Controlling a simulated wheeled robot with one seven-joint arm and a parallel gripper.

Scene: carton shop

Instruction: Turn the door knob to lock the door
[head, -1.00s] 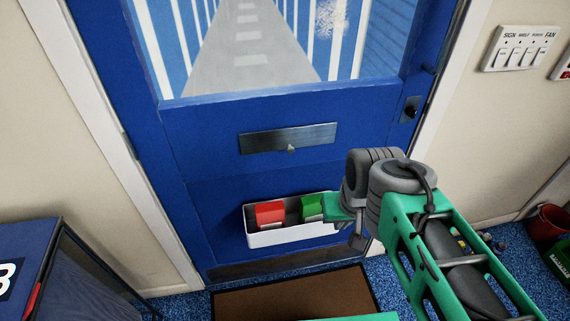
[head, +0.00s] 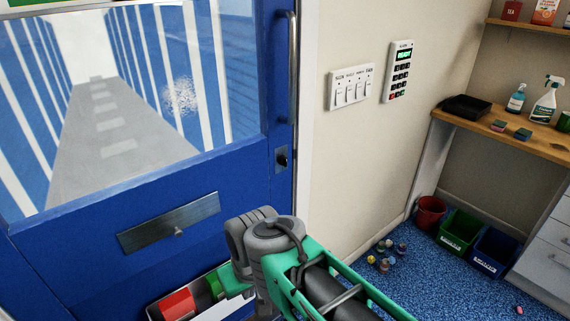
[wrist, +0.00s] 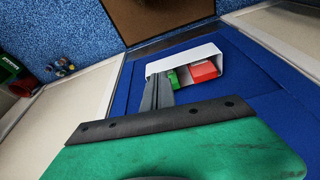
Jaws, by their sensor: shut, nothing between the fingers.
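The blue door (head: 90,245) fills the left of the head view and looks closed. A small dark knob on a metal plate (head: 283,158) sits at the door's right edge, below a long vertical handle (head: 292,70). My green arm reaches in from the bottom, with its grey wrist in front of the lower door, below and left of the knob. In the wrist view my gripper (wrist: 158,84) is shut and empty, its fingers pointing toward the white tray on the door. The knob does not show in the wrist view.
The white door tray (wrist: 205,52) holds a red box (wrist: 204,71) and a green box (wrist: 173,80). A switch panel (head: 351,87) and a keypad (head: 399,72) are on the wall. Bins, including a red bucket (head: 430,212), and small bottles stand on the floor at right.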

